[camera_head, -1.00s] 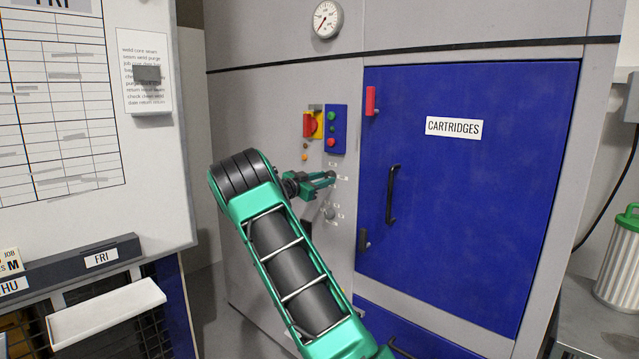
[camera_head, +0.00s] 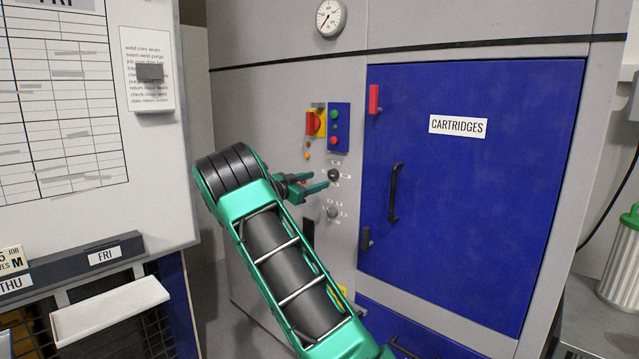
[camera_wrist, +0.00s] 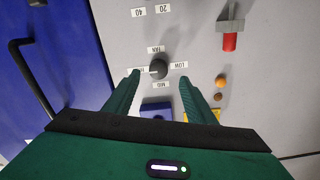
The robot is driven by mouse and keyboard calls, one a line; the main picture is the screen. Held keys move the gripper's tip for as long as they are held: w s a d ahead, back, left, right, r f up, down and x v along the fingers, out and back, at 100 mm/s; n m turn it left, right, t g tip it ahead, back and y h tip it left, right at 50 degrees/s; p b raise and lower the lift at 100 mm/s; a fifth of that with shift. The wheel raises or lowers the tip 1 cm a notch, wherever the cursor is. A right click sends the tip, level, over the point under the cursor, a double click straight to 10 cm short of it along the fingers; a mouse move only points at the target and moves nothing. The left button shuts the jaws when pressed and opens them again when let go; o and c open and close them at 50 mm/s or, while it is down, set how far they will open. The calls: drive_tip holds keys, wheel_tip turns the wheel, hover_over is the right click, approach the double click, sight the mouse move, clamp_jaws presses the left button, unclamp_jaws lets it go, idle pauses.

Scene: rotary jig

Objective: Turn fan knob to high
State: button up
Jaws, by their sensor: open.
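The fan knob (camera_wrist: 158,68) is a dark round dial on the grey panel, with FAN, LOW and MID labels around it in the wrist view. Its pale mark faces left, toward a label partly covered by a fingertip and not fully readable. In the head view the knob (camera_head: 333,175) is the upper of two dials. My gripper (camera_head: 321,181) is open and empty, just left of the knob. In the wrist view my gripper (camera_wrist: 160,78) has one green finger on each side of the knob, with visible gaps; neither appears to touch it.
A second knob (camera_head: 332,212) sits below. Above are a red-and-yellow switch (camera_head: 316,122) and a blue button box (camera_head: 339,127). The blue cartridges door (camera_head: 470,200) with its black handle (camera_head: 394,193) is to the right. A whiteboard (camera_head: 75,180) stands left.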

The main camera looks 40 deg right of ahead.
drive_tip(key=a, duration=0.5)
drive_tip(key=shift+s+f, duration=0.1)
drive_tip(key=shift+s, duration=0.05)
drive_tip(key=shift+d, duration=0.1)
